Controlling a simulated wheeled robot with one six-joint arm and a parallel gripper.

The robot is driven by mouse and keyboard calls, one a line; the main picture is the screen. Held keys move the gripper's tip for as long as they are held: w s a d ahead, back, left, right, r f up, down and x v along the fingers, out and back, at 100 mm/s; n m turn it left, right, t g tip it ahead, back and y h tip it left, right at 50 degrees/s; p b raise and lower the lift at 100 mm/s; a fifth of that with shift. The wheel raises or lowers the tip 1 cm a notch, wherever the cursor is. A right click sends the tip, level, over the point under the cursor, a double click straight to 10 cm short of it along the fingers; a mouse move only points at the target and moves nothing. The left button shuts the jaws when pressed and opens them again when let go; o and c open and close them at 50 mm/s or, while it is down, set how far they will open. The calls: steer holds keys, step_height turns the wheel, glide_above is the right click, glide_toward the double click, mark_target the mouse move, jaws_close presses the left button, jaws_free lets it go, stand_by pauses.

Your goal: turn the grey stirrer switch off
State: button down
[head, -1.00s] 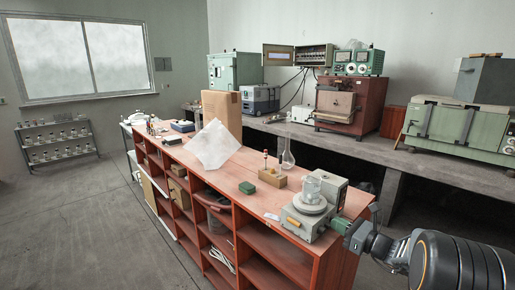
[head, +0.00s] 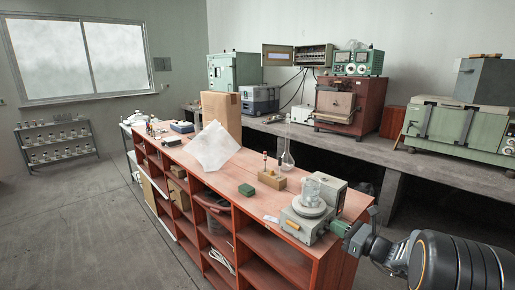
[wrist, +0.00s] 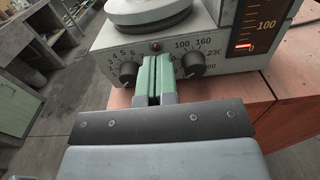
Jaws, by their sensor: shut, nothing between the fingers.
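The grey stirrer (head: 304,228) stands on the near right end of the red-topped bench, with a round plate and a glass beaker (head: 311,190) on top. In the wrist view its front panel (wrist: 105,44) shows a left knob (wrist: 129,73), a right knob (wrist: 193,64) and a small dark red lamp (wrist: 156,46) between them. My gripper (wrist: 156,60) has its green fingers together and empty, between the knobs and just below the lamp. It also shows at the stirrer's right side in the head view (head: 341,228). I cannot see the switch; the fingers cover part of the panel. Contact is unclear.
A scale with a red glow (wrist: 243,46) is on the panel's right. A carton (head: 221,112) stands farther back. Open floor lies left.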

steer(key=shift+a+r, duration=0.3)
steer(key=shift+r, duration=0.1)
steer(key=shift+s+d+p, duration=0.2)
steer(key=shift+s+p, duration=0.1)
steer(key=shift+v, duration=2.35)
steer(key=shift+w+d+f, duration=0.1)
steer(key=shift+f, duration=0.1)
steer(key=s+a+f+n+g+h, duration=0.1)
steer(key=s+a+f+n+g, duration=0.1)
steer(key=s+f+n+g, duration=0.3)
steer(key=s+a+n+g+h+p, duration=0.45)
steer(key=s+n+g, duration=0.25)
steer(key=s+n, duration=0.3)
steer(key=s+a+r+n+t+h+p, duration=0.1)
steer(key=s+a+r+n+h+p, duration=0.1)
steer(key=r+n, duration=0.4)
steer(key=s+a+r+n+t+h+p, duration=0.1)
steer(key=s+a+r+n+h+p, duration=0.1)
steer(key=r+n, duration=0.4)
steer(key=shift+s+a+r+n+h+p, duration=0.35)
steer(key=shift+a+r+n+h+p, duration=0.15)
steer(key=shift+a+h, duration=0.6)
